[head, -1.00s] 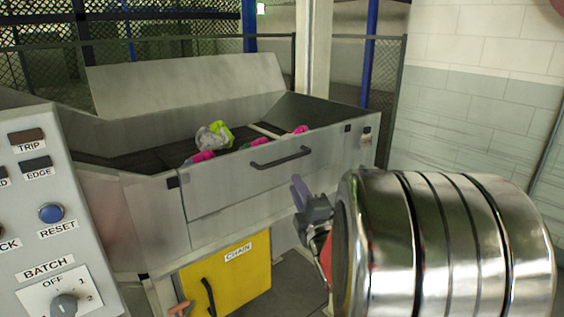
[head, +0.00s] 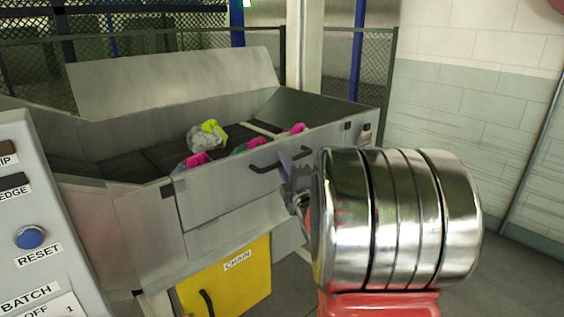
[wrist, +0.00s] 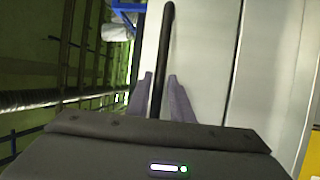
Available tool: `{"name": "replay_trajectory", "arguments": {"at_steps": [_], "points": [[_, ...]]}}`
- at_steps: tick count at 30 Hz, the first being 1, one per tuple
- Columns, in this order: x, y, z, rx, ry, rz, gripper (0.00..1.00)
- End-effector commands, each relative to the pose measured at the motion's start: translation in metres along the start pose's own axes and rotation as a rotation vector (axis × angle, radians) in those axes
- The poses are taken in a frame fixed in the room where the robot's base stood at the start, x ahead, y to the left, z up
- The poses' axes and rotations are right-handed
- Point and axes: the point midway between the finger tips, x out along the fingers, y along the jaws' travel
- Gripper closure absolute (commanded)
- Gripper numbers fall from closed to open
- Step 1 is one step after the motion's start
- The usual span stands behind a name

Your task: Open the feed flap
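The feed flap (head: 222,192) is the grey front panel of the hopper, and it stands closed against the front. Its dark bar handle (head: 262,168) runs along its upper part, with the right portion partly hidden by my gripper (head: 290,168). In the wrist view the handle (wrist: 166,30) passes between the two purple-grey fingers of my gripper (wrist: 160,78). The fingers look apart, one on each side of the bar, with small gaps. Contact is hard to tell.
The hopper (head: 100,130) holds several colourful bags (head: 207,135) on a dark bed. A yellow chain door (head: 230,280) is below the flap. A control panel (head: 30,200) stands at the near left. A white-tiled wall is at the right.

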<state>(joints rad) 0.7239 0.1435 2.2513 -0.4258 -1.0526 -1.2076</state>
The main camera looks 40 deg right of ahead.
Motion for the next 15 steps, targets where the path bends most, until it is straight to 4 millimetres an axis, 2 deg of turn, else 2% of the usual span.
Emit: {"name": "replay_trajectory", "arguments": {"at_steps": [10, 15], "points": [[-0.0007, 0.0016, 0.0085, -0.002, -0.014, 0.002, 0.81], [-0.0013, 0.0016, 0.0100, -0.003, -0.017, 0.001, 0.93]]}}
